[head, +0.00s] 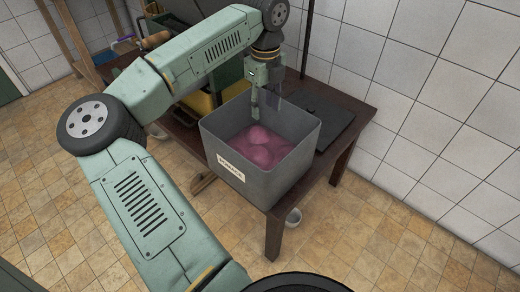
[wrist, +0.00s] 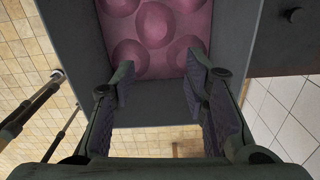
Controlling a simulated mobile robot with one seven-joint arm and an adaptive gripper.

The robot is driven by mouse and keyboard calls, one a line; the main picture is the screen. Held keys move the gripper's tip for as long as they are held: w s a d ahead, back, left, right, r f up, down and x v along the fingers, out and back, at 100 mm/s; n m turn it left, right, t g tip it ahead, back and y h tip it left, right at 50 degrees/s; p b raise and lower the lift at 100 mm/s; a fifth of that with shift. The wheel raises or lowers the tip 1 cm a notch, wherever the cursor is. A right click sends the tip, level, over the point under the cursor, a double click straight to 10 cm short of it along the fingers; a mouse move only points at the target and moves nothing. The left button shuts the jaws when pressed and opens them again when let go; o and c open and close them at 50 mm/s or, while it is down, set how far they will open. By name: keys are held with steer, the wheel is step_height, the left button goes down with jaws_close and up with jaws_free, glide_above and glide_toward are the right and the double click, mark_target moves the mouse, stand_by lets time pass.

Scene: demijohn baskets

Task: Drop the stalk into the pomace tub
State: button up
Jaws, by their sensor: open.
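The grey pomace tub (head: 282,180), with a "POMACE" label on its front, stands on a dark wooden table and holds lumpy pink-purple pomace (head: 260,146). The tub's wall (wrist: 72,40) and the pink pomace (wrist: 150,25) also show in the wrist view. My gripper (head: 262,112) points down into the tub's opening from the back. In the wrist view my gripper (wrist: 168,90) has its fingers spread apart with nothing between them. I cannot make out a stalk in either view.
A dark flat board (head: 325,118) lies on the table (head: 345,155) right of the tub. Yellow and green things stand behind my arm at the left, partly hidden. A white tiled wall (head: 430,70) closes off the back right.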

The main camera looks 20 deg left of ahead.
step_height(320, 180, up, 10)
steer(key=shift+f, duration=0.2)
stand_by(0.3)
